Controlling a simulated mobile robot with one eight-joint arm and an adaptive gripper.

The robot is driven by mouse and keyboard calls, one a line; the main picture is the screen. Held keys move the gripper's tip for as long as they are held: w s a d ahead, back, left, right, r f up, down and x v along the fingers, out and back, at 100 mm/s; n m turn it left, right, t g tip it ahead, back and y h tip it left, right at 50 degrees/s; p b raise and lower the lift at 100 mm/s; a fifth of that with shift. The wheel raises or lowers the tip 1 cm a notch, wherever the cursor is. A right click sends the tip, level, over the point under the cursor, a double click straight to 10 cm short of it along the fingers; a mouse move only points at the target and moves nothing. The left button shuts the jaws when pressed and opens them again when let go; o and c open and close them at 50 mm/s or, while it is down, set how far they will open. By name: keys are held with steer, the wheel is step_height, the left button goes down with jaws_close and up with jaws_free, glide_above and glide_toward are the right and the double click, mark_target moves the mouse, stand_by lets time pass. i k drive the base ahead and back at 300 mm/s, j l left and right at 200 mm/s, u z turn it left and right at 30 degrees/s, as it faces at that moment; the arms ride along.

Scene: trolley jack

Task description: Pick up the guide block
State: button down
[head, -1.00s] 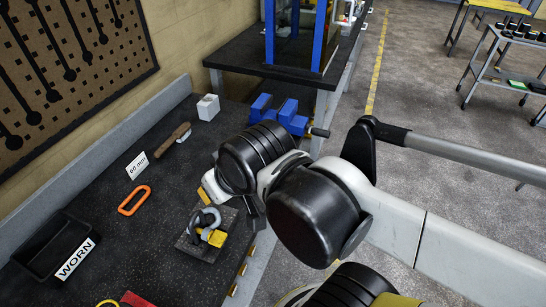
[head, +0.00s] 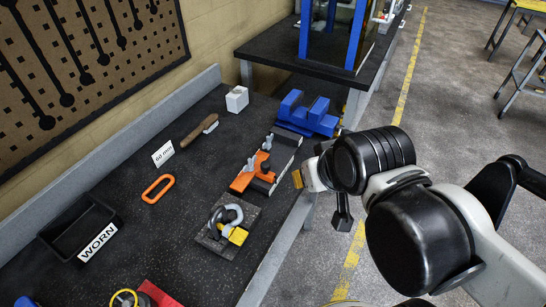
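I cannot tell for certain which thing is the guide block. A small pale block (head: 237,99) with a dark mark on one face stands at the back of the black bench. An orange piece with wing nuts (head: 250,174) lies on the bench nearer its right edge, with a grey-topped bar (head: 283,146) beyond it. My gripper (head: 305,179) is just right of the orange piece, over the bench's edge in the picture, apart from both. A yellowish fingertip pad shows; the rest is partly hidden by my wrist, so its opening is unclear.
A shackle on a dark plate (head: 212,242), a blue vise (head: 307,114), a wooden-handled brush (head: 199,131), a "60 mm" card (head: 163,154), an orange ring (head: 157,188) and the WORN bin (head: 62,218) occupy the bench. Open floor (head: 440,110) lies to the right.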

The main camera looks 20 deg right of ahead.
mark_target(237, 98)
steer(key=i+l+u, duration=0.3)
steer(key=i+l, duration=0.15)
steer(key=l, duration=0.2)
steer(key=i+l+u, duration=0.2)
steer(key=l, duration=0.15)
steer(key=i+l+u, duration=0.15)
steer(key=l, duration=0.2)
steer(key=i+l+u, duration=0.15)
steer(key=l, duration=0.25)
steer(key=i+l+u, duration=0.15)
steer(key=l, duration=0.3)
steer(key=i+l+u, duration=0.15)
steer(key=l, duration=0.25)
